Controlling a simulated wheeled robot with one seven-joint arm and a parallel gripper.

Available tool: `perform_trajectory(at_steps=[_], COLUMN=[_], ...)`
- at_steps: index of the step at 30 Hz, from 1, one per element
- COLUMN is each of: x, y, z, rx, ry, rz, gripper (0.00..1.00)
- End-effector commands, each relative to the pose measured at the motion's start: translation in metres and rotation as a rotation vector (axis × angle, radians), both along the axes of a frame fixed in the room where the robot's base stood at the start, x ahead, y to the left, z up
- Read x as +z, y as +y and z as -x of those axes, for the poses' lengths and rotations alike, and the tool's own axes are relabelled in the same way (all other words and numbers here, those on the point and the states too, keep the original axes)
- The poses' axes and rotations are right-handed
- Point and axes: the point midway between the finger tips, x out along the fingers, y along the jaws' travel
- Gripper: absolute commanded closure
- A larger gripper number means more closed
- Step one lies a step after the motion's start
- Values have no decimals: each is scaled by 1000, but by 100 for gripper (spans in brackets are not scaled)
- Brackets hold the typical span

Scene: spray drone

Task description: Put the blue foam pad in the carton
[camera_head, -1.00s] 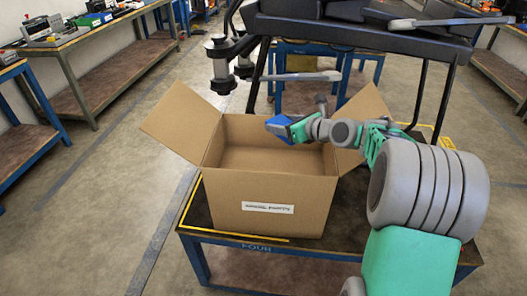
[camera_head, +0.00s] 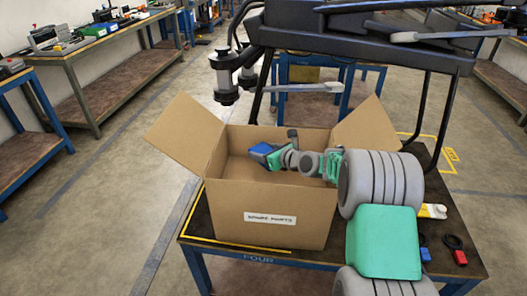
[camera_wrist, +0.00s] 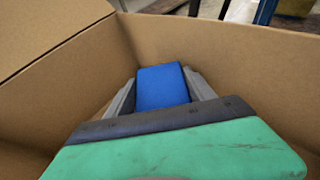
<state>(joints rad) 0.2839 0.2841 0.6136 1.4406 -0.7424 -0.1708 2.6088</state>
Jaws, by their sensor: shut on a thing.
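The blue foam pad (camera_head: 261,149) is between the fingers of my gripper (camera_head: 266,152), which is shut on it. In the wrist view the pad (camera_wrist: 162,87) sits between the two grey fingers, with cardboard walls around it. The open carton (camera_head: 268,195) stands on the table, its flaps spread and a label on its front. My gripper and the pad are at the carton's opening, toward the back wall, and look to be inside it. The carton's floor is mostly hidden in the head view, so I cannot tell the pad's height above it.
The carton stands on a dark-topped blue table (camera_head: 345,250). A red item (camera_head: 459,257) and a yellow-and-white item (camera_head: 433,211) lie on the table to the right. The large black drone frame (camera_head: 350,40) stands behind, its arm and rotors above the carton's back.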

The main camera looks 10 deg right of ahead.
Motion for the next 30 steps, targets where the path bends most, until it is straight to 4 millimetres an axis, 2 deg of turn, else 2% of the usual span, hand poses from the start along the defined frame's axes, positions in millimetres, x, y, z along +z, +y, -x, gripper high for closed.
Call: perform_trajectory(at_steps=[12, 13, 16, 23, 27, 30], x=[-11, -11, -10, -10, 4, 11], y=[0, 0, 0, 0, 0, -12], z=[0, 0, 0, 0, 0, 17], rx=[0, 0, 0, 0, -1, -4], ry=[0, 0, 0, 0, -2, -1], rz=[0, 0, 0, 0, 0, 0], gripper=[74, 36, 29, 29, 29, 29])
